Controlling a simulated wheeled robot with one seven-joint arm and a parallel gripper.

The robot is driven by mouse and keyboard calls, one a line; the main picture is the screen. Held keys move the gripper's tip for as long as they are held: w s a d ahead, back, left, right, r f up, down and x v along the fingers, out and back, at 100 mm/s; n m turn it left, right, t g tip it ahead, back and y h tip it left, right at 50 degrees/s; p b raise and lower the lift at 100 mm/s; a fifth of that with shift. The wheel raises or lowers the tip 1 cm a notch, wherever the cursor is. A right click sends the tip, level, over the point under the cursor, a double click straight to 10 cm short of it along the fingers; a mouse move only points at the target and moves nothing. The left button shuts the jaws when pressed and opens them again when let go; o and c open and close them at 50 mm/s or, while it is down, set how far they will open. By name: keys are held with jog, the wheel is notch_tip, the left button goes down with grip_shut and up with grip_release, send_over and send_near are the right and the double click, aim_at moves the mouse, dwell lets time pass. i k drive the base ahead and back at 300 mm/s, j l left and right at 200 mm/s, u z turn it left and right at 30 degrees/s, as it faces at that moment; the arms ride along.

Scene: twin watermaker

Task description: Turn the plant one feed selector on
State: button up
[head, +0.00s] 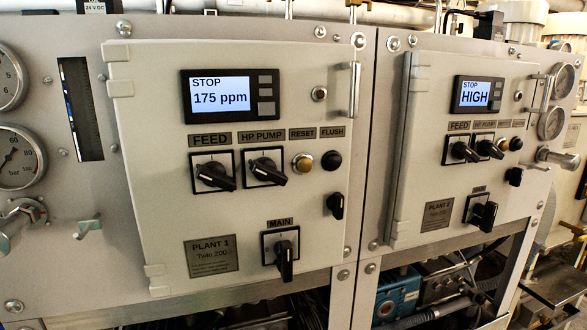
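The plant one panel (150,110) fills the left and middle of the head view; its plate (211,256) reads PLANT 1, Twin 200. Its feed selector (213,175) is a black rotary knob under the FEED label (210,139). The knob's handle slants, with its lit end toward the lower right. The HP PUMP selector (265,168) beside it slants a similar way. The plant one display (220,95) reads STOP, 175 ppm. The MAIN switch (284,258) below has its handle pointing down. My gripper is not in view.
The plant two panel (418,120) stands at the right, with a display (474,94) reading STOP, HIGH and its own feed selector (460,151). A gauge (18,157) and a hook (87,227) are at the left.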

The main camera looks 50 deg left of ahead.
aim_at(213, 174)
jog(key=k+j+u, duration=0.1)
jog(key=u, duration=1.65)
jog(key=i+j, duration=0.05)
